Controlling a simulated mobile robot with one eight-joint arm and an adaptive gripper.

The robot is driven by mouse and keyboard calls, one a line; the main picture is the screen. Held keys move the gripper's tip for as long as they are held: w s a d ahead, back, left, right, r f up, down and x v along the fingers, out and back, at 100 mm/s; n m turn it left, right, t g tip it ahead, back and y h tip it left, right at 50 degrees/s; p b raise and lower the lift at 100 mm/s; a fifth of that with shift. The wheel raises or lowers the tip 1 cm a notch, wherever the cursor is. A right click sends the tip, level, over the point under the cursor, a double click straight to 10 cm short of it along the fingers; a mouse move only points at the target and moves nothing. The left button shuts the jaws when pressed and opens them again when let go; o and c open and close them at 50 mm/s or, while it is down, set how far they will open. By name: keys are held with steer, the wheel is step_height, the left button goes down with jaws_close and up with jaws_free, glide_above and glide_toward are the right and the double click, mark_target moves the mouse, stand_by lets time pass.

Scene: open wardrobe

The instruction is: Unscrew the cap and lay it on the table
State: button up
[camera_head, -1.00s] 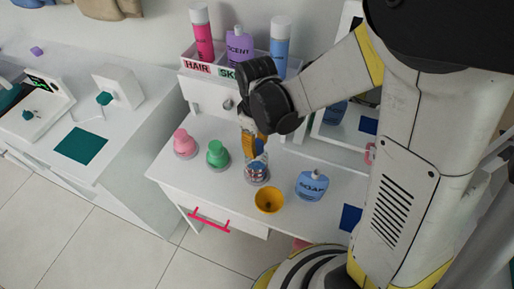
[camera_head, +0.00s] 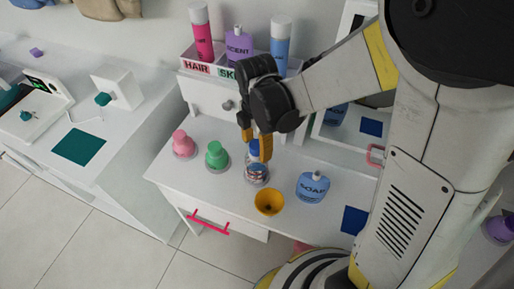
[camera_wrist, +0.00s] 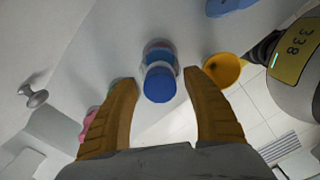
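A small clear bottle (camera_head: 257,174) with a blue cap (camera_head: 253,148) stands on the white table (camera_head: 224,196). In the wrist view, the blue cap (camera_wrist: 160,84) sits over the bottle (camera_wrist: 159,52). My gripper (camera_head: 257,146) is open above it, its two orange fingers spread. In the wrist view, my gripper (camera_wrist: 163,78) has one fingertip on each side of the cap, with a gap on both sides. Whether the cap's thread is still engaged cannot be told.
A green bottle (camera_head: 217,155) and a pink bottle (camera_head: 184,144) stand left. A yellow funnel-like cup (camera_head: 269,201) and a blue soap bottle (camera_head: 313,186) are close by on the right. A rack (camera_head: 205,70) with several bottles stands behind. The table's front left is bare.

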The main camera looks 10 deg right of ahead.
stand_by(0.4)
steer(key=m, duration=0.4)
steer(key=shift+m, duration=0.4)
steer(key=m, duration=0.3)
steer(key=shift+m+b, duration=0.4)
steer(key=m, duration=0.3)
steer(key=shift+m, duration=0.3)
steer(key=m, duration=0.5)
jaws_close()
